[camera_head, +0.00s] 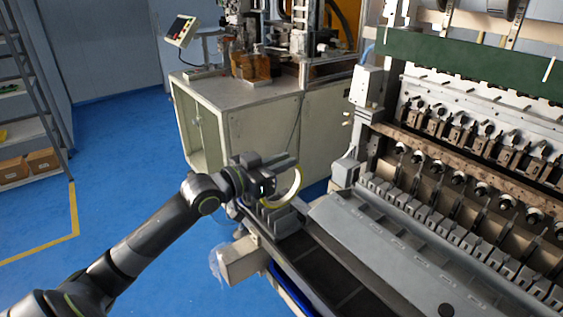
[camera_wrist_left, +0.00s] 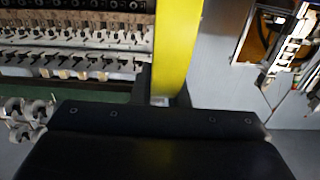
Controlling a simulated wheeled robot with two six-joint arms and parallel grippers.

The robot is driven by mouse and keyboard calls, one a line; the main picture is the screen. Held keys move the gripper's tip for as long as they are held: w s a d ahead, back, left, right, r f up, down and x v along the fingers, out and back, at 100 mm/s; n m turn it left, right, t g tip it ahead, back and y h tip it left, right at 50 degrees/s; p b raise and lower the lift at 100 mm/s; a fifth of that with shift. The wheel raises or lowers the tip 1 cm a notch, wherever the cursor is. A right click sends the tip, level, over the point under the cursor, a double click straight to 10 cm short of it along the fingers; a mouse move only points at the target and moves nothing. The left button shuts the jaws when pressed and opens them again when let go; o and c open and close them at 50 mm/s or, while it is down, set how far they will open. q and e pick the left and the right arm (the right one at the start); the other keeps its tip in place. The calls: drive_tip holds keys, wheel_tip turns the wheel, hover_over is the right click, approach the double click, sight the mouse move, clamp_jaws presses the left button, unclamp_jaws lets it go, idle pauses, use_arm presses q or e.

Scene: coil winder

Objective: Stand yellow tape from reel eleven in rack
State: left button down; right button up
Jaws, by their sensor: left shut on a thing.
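My left gripper (camera_head: 283,172) is shut on the yellow tape (camera_head: 294,190), a thin ring held on edge near the left end of the winding machine. Only part of the ring shows in the head view. In the left wrist view the tape (camera_wrist_left: 176,45) is a broad yellow band rising from between the two dark fingertips (camera_wrist_left: 163,92). A grey block-like holder (camera_head: 283,219) lies just below the tape; it may be the rack. I cannot tell whether the tape touches it. Reel eleven cannot be singled out. My right gripper is not in view.
The coil winder (camera_head: 400,245), with rows of spindles and a long grey cover, fills the right side. A cream cabinet machine (camera_head: 265,127) stands behind the gripper. A shelf with boxes (camera_head: 42,160) is far left. The blue floor (camera_head: 120,150) between is clear.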

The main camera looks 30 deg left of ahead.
use_arm(q)
drive_tip(key=shift+f+b, duration=0.3)
drive_tip(key=shift+f, duration=0.2)
idle(0.4)
drive_tip(key=shift+f+b, duration=0.6)
drive_tip(key=shift+f, duration=0.1)
drive_tip(key=shift+f+b, duration=0.5)
drive_tip(key=shift+f, duration=0.05)
drive_tip(key=shift+f, duration=0.15)
drive_tip(key=shift+f+b, duration=2.05)
drive_tip(key=shift+f, duration=0.15)
drive_tip(key=c, duration=1.7)
unclamp_jaws()
